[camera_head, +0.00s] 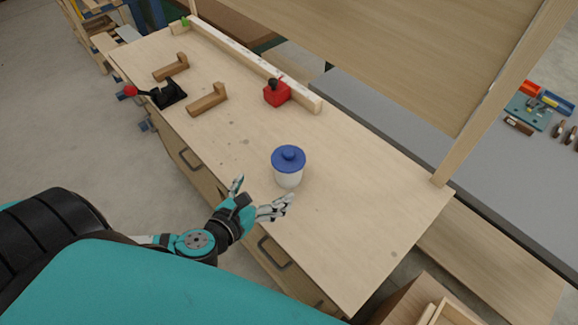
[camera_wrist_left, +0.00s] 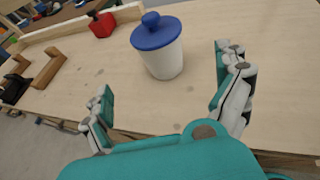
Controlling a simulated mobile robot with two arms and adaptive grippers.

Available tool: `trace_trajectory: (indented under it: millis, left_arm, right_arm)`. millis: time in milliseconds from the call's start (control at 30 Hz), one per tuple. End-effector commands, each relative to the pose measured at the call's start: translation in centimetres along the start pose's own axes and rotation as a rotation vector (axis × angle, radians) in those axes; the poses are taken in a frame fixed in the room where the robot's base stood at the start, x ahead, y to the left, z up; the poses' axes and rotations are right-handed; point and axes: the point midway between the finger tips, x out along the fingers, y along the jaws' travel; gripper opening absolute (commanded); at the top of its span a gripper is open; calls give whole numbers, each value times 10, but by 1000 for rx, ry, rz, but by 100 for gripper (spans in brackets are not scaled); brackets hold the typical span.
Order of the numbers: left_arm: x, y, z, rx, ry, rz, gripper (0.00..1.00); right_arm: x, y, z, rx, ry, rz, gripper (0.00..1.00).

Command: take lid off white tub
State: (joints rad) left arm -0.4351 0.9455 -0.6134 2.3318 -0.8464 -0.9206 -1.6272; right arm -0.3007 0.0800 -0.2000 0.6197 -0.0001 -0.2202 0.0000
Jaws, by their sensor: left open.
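A white tub (camera_head: 289,179) stands upright on the wooden workbench with a blue lid (camera_head: 289,157) on it. The lid has a round knob on top. In the left wrist view the tub (camera_wrist_left: 162,62) and its lid (camera_wrist_left: 156,32) show ahead, beyond the fingertips and between the lines of the two fingers. My left gripper (camera_head: 262,196) is open and empty, at the bench's front edge, just short of the tub and apart from it. Its spread fingers also show in the left wrist view (camera_wrist_left: 163,75). My right gripper is in neither view.
The workbench (camera_head: 330,225) is clear around the tub. A red block-like item (camera_head: 277,93) stands near the back rail (camera_head: 245,60). Two wooden L-shaped pieces (camera_head: 207,100) and a black device with a red knob (camera_head: 165,95) lie farther left. A wooden post (camera_head: 470,140) rises at the back right.

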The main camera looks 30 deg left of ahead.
Motion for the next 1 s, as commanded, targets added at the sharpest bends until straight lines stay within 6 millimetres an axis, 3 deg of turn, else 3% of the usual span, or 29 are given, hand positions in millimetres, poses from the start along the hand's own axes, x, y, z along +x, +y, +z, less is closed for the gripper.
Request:
trace_trajectory:
  millis: [100, 300, 567, 833, 1000]
  left_arm:
    - [27, 0, 5, -1, -6, 3, 100]
    - [62, 0, 2, 0, -2, 2, 100]
    - [80, 0, 2, -1, -1, 2, 100]
    - [118, -1, 1, 0, -1, 1, 100]
    - [125, -2, -1, 1, 0, -1, 100]
  right_arm:
    - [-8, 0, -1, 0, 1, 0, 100]
    - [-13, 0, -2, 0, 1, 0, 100]
    - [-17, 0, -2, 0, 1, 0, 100]
    - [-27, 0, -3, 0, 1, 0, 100]
    - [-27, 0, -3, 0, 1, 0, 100]
